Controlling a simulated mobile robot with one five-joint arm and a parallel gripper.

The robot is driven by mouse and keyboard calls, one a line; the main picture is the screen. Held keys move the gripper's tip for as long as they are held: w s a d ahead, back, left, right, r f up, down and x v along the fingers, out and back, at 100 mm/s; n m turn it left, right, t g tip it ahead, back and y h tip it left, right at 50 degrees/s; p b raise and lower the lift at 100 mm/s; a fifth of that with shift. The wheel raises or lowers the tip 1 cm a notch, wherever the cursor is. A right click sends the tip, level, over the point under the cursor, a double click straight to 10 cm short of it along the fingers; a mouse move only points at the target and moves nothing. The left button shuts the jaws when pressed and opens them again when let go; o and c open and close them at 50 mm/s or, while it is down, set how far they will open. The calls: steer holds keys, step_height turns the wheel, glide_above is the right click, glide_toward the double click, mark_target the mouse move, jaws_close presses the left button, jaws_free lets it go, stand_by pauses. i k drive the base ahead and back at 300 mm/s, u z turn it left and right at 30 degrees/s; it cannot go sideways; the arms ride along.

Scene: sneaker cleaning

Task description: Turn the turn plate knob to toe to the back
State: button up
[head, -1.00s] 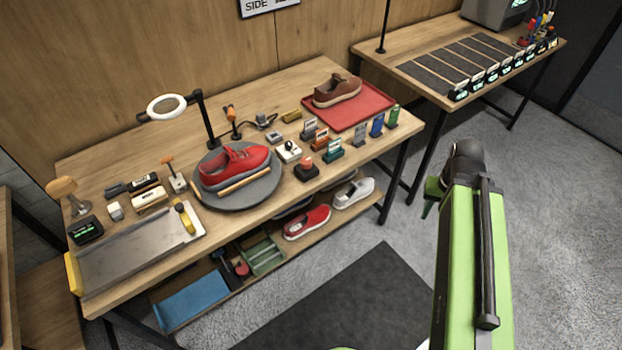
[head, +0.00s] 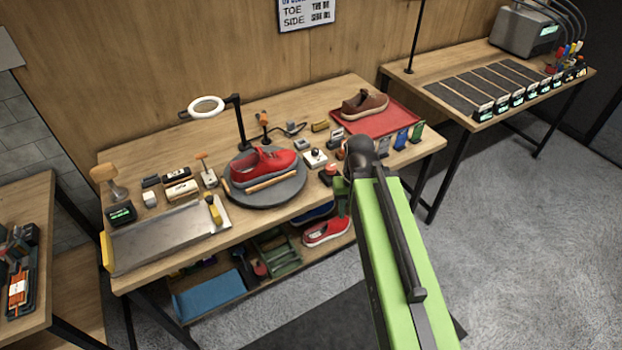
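A small white box with a dark knob on top (head: 315,158), probably the plate's knob, stands just right of the plate. My gripper (head: 342,196) shows only in part at the end of my green arm, in front of the bench's right half. It appears apart from the knob, and its fingers are too hidden to tell open from shut.
A ring lamp (head: 207,107) overhangs the plate's back left. A red tray (head: 398,120) holds a brown shoe (head: 364,105) at the back right. A metal tray (head: 160,238) lies at the front left. Small blocks and bottles crowd the bench; the lower shelf holds another red shoe (head: 326,231).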

mark_target(330, 169)
steer(key=z, duration=0.05)
steer(key=i, duration=1)
steer(key=u, duration=0.45)
steer(key=k, duration=1.55)
steer(key=z, duration=0.1)
steer(key=i, duration=0.95)
steer(key=z, duration=0.05)
